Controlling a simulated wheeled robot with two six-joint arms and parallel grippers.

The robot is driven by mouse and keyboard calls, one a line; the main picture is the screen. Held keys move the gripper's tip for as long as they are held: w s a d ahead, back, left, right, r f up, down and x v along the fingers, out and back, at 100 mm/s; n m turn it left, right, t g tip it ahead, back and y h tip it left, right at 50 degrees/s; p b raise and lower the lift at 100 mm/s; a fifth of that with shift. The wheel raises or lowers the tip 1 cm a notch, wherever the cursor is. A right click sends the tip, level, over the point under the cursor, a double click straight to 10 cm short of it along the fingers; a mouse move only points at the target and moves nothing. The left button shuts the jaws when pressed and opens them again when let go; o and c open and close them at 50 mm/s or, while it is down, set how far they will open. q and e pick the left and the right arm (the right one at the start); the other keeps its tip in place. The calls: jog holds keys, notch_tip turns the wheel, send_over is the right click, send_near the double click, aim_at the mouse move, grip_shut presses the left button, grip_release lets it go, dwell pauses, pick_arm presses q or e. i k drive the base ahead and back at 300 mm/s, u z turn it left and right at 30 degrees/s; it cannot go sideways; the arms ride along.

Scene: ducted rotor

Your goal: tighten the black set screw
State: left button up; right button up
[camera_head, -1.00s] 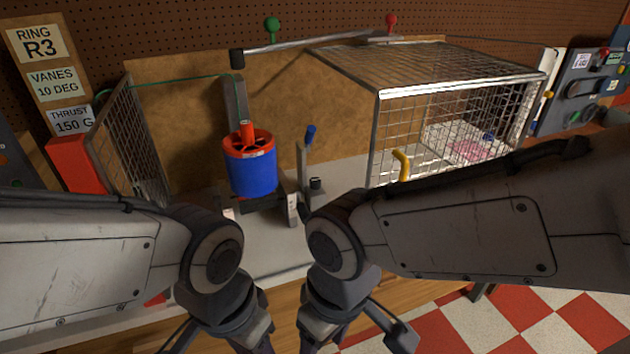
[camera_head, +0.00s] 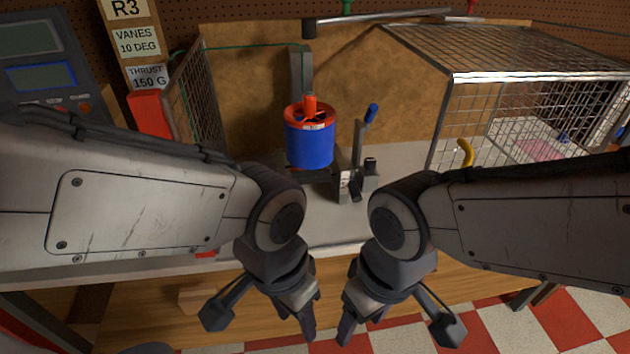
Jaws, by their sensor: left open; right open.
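The ducted rotor (camera_head: 310,143) is a blue cylinder with a red ring and red hub on top. It sits on a grey stand on the bench. Beside it, to the right, is a small bracket with a black knob-like part (camera_head: 355,192) low at its front and a short black cylinder (camera_head: 370,163) behind. I cannot tell which of these, if either, is the black set screw. My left gripper (camera_head: 262,322) and my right gripper (camera_head: 396,332) both hang open and empty in front of the bench edge, well short of the rotor.
A blue-handled lever (camera_head: 371,114) stands right of the rotor. A wire cage (camera_head: 520,75) with a yellow handle (camera_head: 465,152) fills the right side. A mesh panel (camera_head: 197,105) stands at the left. The grey bench top (camera_head: 330,228) is clear in front of the rotor.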

aim_at(369, 163)
jog(key=u, duration=0.15)
jog(key=k, duration=0.45)
jog(key=z, duration=0.7)
jog(key=i, duration=0.75)
jog(key=u, duration=0.75)
jog(key=i, duration=0.6)
jog(key=u, duration=0.7)
